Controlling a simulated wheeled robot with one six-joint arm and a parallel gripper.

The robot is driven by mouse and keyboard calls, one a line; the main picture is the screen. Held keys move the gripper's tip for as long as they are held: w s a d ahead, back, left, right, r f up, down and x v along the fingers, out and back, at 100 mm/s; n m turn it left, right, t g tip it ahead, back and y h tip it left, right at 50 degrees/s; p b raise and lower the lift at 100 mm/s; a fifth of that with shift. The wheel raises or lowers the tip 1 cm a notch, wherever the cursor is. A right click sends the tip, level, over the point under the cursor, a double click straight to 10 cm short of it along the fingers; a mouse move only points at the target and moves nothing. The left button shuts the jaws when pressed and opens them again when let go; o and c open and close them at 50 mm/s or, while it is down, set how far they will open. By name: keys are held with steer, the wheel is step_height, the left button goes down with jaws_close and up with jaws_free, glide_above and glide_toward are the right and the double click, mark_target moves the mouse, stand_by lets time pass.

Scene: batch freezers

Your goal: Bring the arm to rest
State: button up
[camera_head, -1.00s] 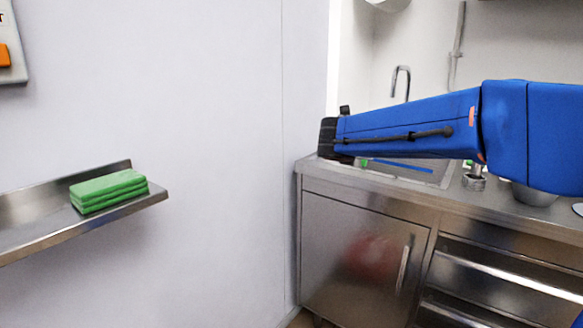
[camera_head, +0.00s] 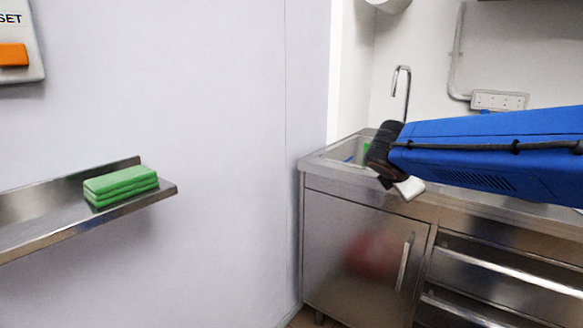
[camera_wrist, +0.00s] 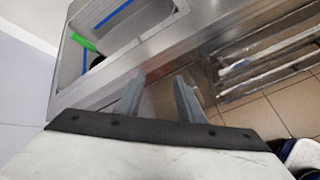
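My blue arm (camera_head: 490,155) reaches in from the right edge in the head view, in front of the sink counter. Its black wrist joint (camera_head: 384,150) is at the left end, and a small white part shows just below it. In the wrist view my gripper (camera_wrist: 158,88) has its two grey fingers spread apart, with nothing between them. The fingers point toward the front of the steel counter. The fingers cannot be made out in the head view.
A steel sink counter (camera_head: 325,178) with a tap (camera_head: 406,85) stands behind the arm. A green item (camera_wrist: 84,42) lies in the basin. Green pads (camera_head: 121,185) sit stacked on a steel wall shelf (camera_head: 60,228) at left. The floor (camera_wrist: 258,118) shows tiles.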

steer(key=s+d+f+m+g, duration=0.1)
steer(key=s+f+m, duration=0.2)
steer(key=s, duration=0.3)
steer(key=s+d+f+m+g+y, duration=0.1)
steer(key=s+f+m, duration=0.1)
steer(key=s+m, duration=0.2)
steer(key=s+d+f+m+g+y, duration=0.1)
steer(key=s+d+f+m, duration=0.1)
steer(key=s, duration=0.6)
steer(key=f+m, duration=0.1)
steer(key=m, duration=0.1)
steer(key=shift+s+f+m, duration=0.15)
steer(key=shift+f+m, duration=0.15)
steer(key=shift+f, duration=0.05)
steer(key=s+a+f+m+y, duration=0.1)
steer(key=s+f+m, duration=0.1)
steer(key=s+m, duration=0.1)
steer(key=s+a+f+m+y, duration=0.1)
steer(key=s+f+m, duration=0.2)
steer(key=s, duration=0.2)
steer(key=s+a+f+m+g+y, duration=0.1)
steer(key=s+a+f+m, duration=0.1)
steer(key=s, duration=0.3)
steer(key=shift+s+f+m, duration=0.1)
steer(key=shift+f+m, duration=0.45)
steer(key=shift+m, duration=0.35)
steer(key=shift+c, duration=0.5)
